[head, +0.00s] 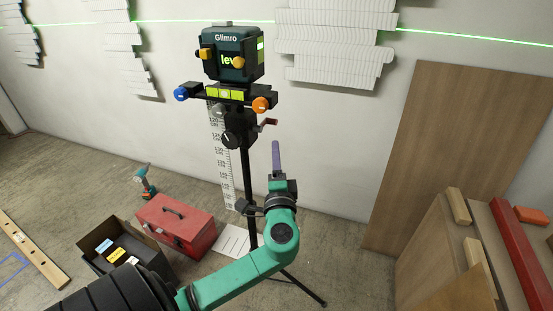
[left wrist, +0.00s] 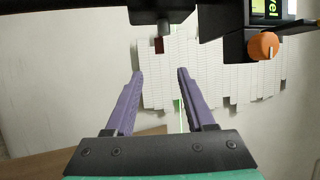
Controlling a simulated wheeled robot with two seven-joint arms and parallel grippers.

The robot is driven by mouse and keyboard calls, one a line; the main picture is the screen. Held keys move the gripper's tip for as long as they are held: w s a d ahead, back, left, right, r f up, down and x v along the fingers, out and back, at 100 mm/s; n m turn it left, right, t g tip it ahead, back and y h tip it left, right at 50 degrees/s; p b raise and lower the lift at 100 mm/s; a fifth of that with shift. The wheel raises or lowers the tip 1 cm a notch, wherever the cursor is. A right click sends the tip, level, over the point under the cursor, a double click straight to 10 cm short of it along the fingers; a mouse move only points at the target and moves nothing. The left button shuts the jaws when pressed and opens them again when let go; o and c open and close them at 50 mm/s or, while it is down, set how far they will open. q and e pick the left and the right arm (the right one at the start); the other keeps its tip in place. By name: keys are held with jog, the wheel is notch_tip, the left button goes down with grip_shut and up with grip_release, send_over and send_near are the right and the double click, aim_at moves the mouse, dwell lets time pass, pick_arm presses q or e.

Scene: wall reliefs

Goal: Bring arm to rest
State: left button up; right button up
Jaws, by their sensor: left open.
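My left arm, green, reaches in from the bottom of the head view. Its left gripper (head: 276,158) points up, just right of the tripod's post, below the laser level. In the left wrist view the two purple fingers of the left gripper (left wrist: 159,75) stand apart with nothing between them. The laser level (head: 233,55) is a dark green box on a black tripod (head: 250,180). It has yellow, blue and orange knobs and a red-handled crank (head: 268,123). The orange knob (left wrist: 263,46) shows at the upper right of the left wrist view. My right gripper is not in view.
White wall reliefs (head: 335,40) hang on the wall, crossed by a green laser line. A red toolbox (head: 174,224), an open dark box (head: 107,229) and a drill (head: 145,183) are on the floor at left. A wooden panel (head: 430,150) leans at right, beside stacked boards.

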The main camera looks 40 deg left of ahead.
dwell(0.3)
pick_arm(q)
notch_tip(320, 180, down, 18)
jog(key=w+a+m+g+h+p, duration=0.1)
jog(key=w+a+g+h+p, duration=0.15)
jog(key=g+h, duration=0.2)
jog(key=s+d+f+g+h+p, duration=0.1)
jog(key=s+f+g+h+p, duration=0.35)
jog(key=f, duration=1.05)
jog(key=s+d+f+n+g+h, duration=0.2)
jog(key=s+d+f, duration=0.2)
jog(key=s+f, duration=0.85)
jog(key=s+d+f+n+g+h, duration=0.1)
jog(key=s+d+f, duration=0.1)
jog(key=s, duration=0.5)
jog(key=s+d+f+n+g+p, duration=0.1)
jog(key=s+d+f+n, duration=0.1)
jog(key=s, duration=0.5)
jog(key=s+d+f+n+g+h+p, duration=0.1)
jog(key=s+d+f+n, duration=0.1)
jog(key=s+f, duration=0.2)
jog(key=s, duration=0.3)
jog(key=shift+s+h, duration=0.2)
jog(key=shift+h, duration=0.1)
jog(key=shift+s, duration=0.1)
